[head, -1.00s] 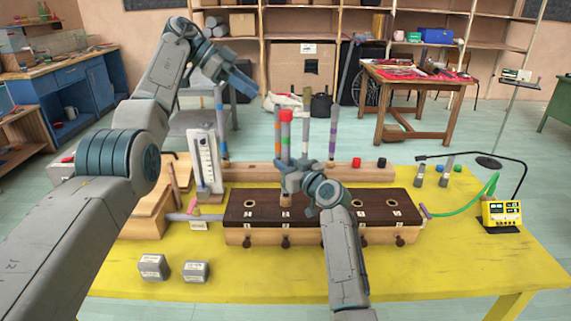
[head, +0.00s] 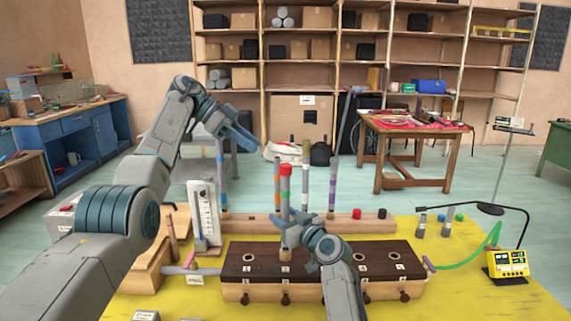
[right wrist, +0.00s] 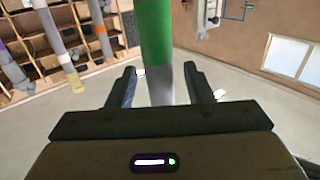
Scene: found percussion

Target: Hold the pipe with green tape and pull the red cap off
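The pipe with green tape (head: 285,184) stands upright at a hole of the dark-topped wooden box (head: 352,258), with the red cap (head: 285,169) on its top end. My right gripper (head: 300,222) is around the pipe below the tape. In the right wrist view the pipe's green tape (right wrist: 155,32) shows, and my right gripper (right wrist: 160,80) is open, with a gap on each side of the pipe. My left gripper (head: 240,130) is up to the left of the cap, apart from it and empty. Its finger opening is not clear.
Other taped pipes stand in a wooden rack (head: 340,224) just behind. A loose red cap (head: 383,213) and a black cap (head: 357,213) lie there. A white gauge stand (head: 204,212) is at left, a yellow meter (head: 507,264) at right. The yellow table is clear at front right.

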